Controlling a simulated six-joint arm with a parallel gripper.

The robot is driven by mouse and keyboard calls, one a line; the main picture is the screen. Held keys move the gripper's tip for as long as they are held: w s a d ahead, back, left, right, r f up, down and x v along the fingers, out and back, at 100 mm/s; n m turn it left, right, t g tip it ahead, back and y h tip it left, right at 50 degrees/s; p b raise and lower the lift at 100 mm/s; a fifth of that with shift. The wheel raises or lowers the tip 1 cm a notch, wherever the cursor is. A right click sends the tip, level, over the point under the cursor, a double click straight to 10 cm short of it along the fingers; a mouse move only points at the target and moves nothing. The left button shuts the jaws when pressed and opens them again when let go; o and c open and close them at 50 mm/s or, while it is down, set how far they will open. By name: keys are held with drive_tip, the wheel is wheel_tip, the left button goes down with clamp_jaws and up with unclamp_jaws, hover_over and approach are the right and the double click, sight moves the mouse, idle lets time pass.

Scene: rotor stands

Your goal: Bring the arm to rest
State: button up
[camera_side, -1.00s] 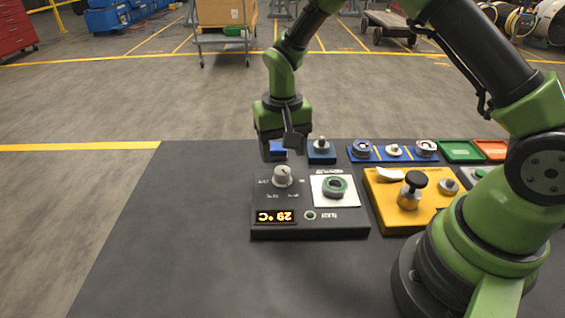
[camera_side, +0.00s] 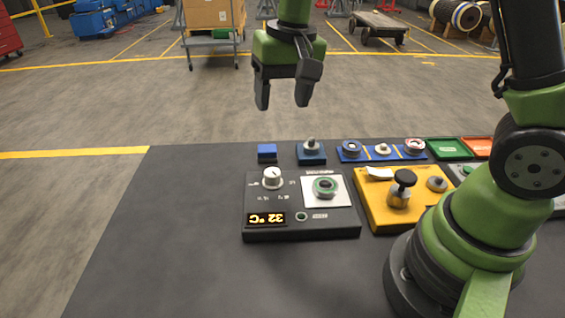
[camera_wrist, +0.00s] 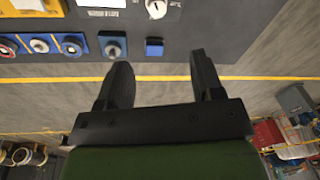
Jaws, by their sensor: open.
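My gripper (camera_side: 283,92) is open and empty in the side view. It hangs fingers-down, well above the far edge of the dark table (camera_side: 150,230). In the wrist view my gripper (camera_wrist: 158,82) also shows open, with nothing between its fingers. The black heater unit (camera_side: 300,225) stands below and nearer the camera, with a knob (camera_side: 272,178), a ring on a white plate (camera_side: 325,187) and a display reading 32 °C (camera_side: 266,218). No part touches my gripper.
Behind the unit are a small blue block (camera_side: 267,153), a blue stand (camera_side: 311,153) and a blue strip of parts (camera_side: 382,151). A yellow fixture (camera_side: 385,215), a green tray (camera_side: 448,149) and an orange tray (camera_side: 480,146) are to the right. The table's left side is clear.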

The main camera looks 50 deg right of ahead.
drive_tip(key=s+r+t, duration=0.2)
drive_tip(key=s+r, duration=0.3)
drive_tip(key=s, duration=0.4)
drive_tip(key=s+r+n+t+y, duration=0.1)
drive_tip(key=s+r+t, duration=0.2)
drive_tip(key=s, duration=0.5)
drive_tip(key=shift+s+a+r+t+y, duration=0.3)
drive_tip(key=shift+s+a+r, duration=0.05)
drive_tip(key=shift+r, duration=0.5)
